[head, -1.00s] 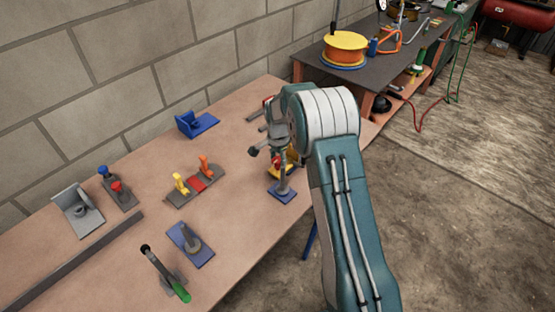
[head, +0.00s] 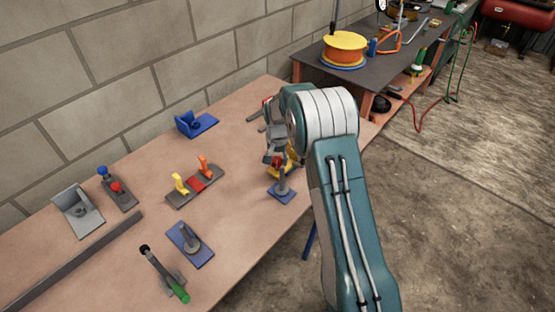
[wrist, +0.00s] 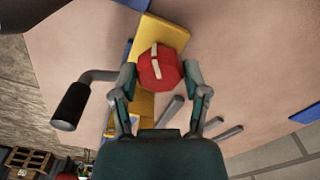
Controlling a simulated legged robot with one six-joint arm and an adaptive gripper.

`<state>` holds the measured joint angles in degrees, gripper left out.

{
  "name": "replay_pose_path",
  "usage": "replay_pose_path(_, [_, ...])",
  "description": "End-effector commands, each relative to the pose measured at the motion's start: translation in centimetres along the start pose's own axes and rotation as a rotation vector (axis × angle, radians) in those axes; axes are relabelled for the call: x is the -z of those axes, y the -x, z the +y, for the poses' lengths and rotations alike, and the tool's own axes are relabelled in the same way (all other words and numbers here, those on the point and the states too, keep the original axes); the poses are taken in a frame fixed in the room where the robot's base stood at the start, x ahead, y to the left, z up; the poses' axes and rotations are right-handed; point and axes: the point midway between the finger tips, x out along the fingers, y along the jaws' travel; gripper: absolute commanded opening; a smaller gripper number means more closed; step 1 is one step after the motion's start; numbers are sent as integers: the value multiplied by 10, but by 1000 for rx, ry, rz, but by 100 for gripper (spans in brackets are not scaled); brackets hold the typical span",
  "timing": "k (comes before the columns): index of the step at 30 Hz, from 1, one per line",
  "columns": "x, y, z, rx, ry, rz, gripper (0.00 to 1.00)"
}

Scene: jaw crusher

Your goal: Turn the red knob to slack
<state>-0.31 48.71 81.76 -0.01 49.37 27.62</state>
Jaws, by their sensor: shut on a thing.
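The red knob (wrist: 161,69) has a white pointer stripe and sits on a yellow mount (wrist: 143,103) in the wrist view. The stripe runs nearly up and down in that picture, tilted slightly. My gripper (wrist: 159,74) has one finger on each side of the knob and is shut on it. In the head view my gripper (head: 274,158) is over the yellow piece on the right part of the bench, and it mostly hides the knob. I cannot read any slack marking.
A crank with a black grip (wrist: 72,106) is close left of my gripper in the wrist view. A blue-based post (head: 282,184) stands nearby on the bench. Yellow and orange levers (head: 194,184) are to the left. Bare bench lies between.

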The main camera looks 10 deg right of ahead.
Motion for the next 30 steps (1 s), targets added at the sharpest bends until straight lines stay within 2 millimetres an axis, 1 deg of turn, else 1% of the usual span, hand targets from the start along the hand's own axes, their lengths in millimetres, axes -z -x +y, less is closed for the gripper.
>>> replay_pose_path(1, [-3, -4, -1, -2, 44, -8, 12])
replay_pose_path(18, [-4, -5, 0, -1, 580, -13, 12])
replay_pose_path(24, [-4, -5, 1, 0, 741, -14, 12])
replay_pose_path(30, [-4, -5, 1, 0, 861, -15, 12])
